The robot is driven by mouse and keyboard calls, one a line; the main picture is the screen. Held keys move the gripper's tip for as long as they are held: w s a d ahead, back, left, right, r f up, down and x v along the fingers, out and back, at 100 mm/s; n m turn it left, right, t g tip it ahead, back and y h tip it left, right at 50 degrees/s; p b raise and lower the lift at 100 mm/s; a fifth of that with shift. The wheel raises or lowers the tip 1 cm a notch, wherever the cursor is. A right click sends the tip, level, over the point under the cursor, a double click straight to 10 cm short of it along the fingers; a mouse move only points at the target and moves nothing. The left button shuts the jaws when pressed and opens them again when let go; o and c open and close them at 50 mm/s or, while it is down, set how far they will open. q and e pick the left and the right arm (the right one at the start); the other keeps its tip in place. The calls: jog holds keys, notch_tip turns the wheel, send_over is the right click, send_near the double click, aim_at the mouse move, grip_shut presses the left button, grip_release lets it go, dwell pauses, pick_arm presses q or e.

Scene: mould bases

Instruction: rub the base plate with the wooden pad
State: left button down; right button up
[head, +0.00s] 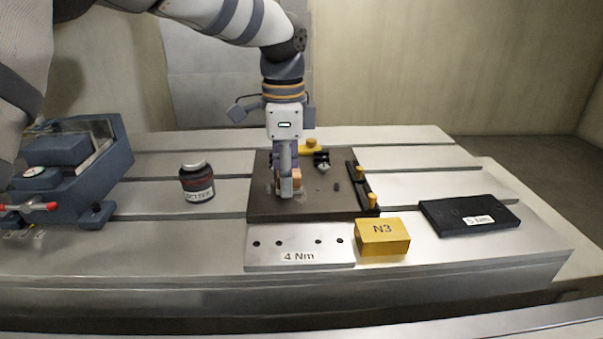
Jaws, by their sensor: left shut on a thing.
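The dark base plate (322,206) lies flat on the slotted metal table, with small dark fittings and yellow knobs on its back and right side. My left gripper (287,190) comes down from above over the left half of the plate. It is shut on the wooden pad (296,178), a small brown block partly hidden by the fingers. The pad is at or just above the plate's surface; I cannot tell if it touches. My right gripper is not in view.
A silver plate marked "4 Nm" (300,258) and a yellow block marked "N3" (382,237) lie in front of the base plate. A black slab (469,215) is at right. A dark jar (197,182) and a blue vise (70,175) stand at left.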

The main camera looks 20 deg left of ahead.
pick_arm(q)
jog(key=shift+s+a, duration=0.25)
jog(key=shift+a, duration=0.25)
jog(key=shift+r, duration=3.05)
jog(key=shift+r, duration=1.55)
jog(key=shift+f, duration=0.15)
jog(key=shift+s+d+f, duration=0.1)
jog(key=shift+s+f, duration=0.05)
jog(key=shift+f, duration=1)
jog(key=shift+s+d+f, duration=0.1)
jog(key=shift+s+f, duration=0.05)
jog(key=shift+f, duration=1)
jog(key=shift+s+d+f, duration=0.1)
jog(key=shift+s+f, duration=0.05)
jog(key=shift+f, duration=1)
